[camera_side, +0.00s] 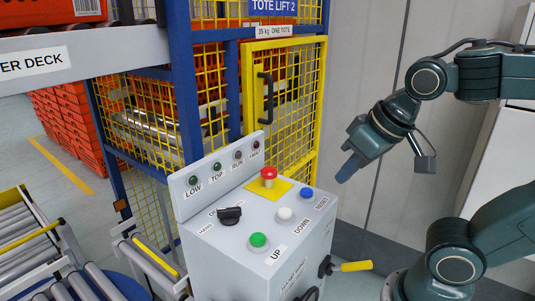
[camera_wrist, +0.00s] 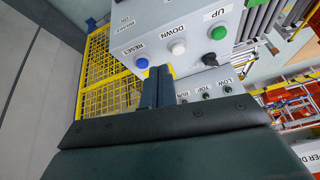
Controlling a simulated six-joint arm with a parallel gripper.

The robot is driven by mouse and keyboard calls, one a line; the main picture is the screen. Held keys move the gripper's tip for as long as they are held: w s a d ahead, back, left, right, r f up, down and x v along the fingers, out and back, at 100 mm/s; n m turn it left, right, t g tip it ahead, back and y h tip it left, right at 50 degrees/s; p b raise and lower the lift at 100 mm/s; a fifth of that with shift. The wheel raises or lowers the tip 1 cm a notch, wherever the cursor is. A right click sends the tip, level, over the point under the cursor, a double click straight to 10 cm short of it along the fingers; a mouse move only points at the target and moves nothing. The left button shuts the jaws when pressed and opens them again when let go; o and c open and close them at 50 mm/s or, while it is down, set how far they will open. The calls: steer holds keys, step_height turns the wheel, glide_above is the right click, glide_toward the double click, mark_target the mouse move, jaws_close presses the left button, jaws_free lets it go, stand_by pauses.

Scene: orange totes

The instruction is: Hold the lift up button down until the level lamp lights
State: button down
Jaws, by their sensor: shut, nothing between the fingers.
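The green UP button (camera_side: 258,240) sits on the top of the grey control box, next to the white DOWN button (camera_side: 285,214) and the blue RESET button (camera_side: 307,192). The UP button also shows in the wrist view (camera_wrist: 218,33). A row of lamps labelled LOW (camera_side: 193,181), TOP (camera_side: 217,167), RUN (camera_side: 238,155) and one more stands on the back panel; all look dark. My gripper (camera_side: 345,176) is shut and empty, in the air to the right of the box and apart from the buttons. Its fingers show in the wrist view (camera_wrist: 157,84).
A red mushroom button (camera_side: 268,173) on a yellow plate and a black selector knob (camera_side: 229,215) rise from the box top. A yellow-handled switch (camera_side: 354,266) juts from its right side. The yellow mesh lift cage (camera_side: 307,110) stands behind. Air above the buttons is clear.

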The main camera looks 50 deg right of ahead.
steer(key=w+a+m+h, duration=0.1)
steer(key=w+a+m, duration=0.3)
steer(key=w+m, duration=0.25)
steer(key=m+t+h, duration=0.1)
steer(key=m+h, duration=0.1)
steer(key=m, duration=0.3)
glide_above(259, 240)
steer(key=shift+r, duration=0.15)
steer(key=shift+f, duration=4.4)
